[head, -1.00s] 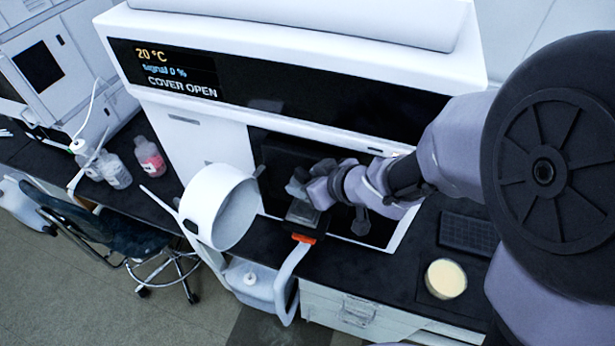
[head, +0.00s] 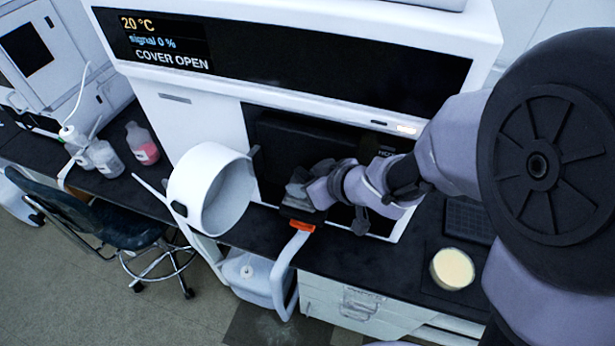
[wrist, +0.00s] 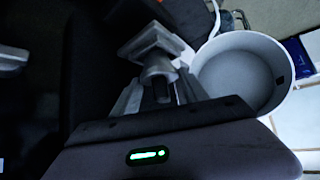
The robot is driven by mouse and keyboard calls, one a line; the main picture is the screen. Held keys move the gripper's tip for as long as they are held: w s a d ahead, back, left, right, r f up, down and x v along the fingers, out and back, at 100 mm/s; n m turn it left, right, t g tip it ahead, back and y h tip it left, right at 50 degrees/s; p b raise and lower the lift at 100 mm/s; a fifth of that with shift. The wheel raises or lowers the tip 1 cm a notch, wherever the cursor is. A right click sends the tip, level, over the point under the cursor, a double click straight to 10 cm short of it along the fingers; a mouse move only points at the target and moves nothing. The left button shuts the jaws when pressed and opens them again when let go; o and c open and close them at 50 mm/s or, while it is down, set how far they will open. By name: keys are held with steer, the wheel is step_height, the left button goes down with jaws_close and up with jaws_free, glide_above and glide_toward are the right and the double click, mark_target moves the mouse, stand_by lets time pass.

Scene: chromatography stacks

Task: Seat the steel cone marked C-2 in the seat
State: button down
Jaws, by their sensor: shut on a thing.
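My gripper (head: 303,192) is in the dark open bay at the front of the white instrument. In the wrist view, my gripper (wrist: 157,92) is shut on a grey metal piece (wrist: 150,42) with a flared end, which looks like the steel cone. No C-2 mark is readable on it. The seat cannot be made out; the bay is dark and my gripper and arm hide part of it.
A white round cover (head: 212,192) stands swung open left of the bay; it also shows in the wrist view (wrist: 243,75). An orange-ended handle (head: 302,226) juts out below my gripper. A cream-topped round container (head: 452,268) stands right. The display (head: 165,42) reads COVER OPEN.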

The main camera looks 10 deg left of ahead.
steer(key=shift+f+b, duration=0.3)
steer(key=shift+f, duration=0.15)
steer(key=c, duration=0.7)
jaws_free()
steer(key=shift+o, duration=1)
steer(key=shift+s+a+r, duration=0.1)
steer(key=shift+r, duration=0.15)
steer(key=p+v, duration=0.2)
steer(key=v, duration=1.5)
steer(key=shift+s+p, duration=0.15)
steer(key=shift+p, duration=0.25)
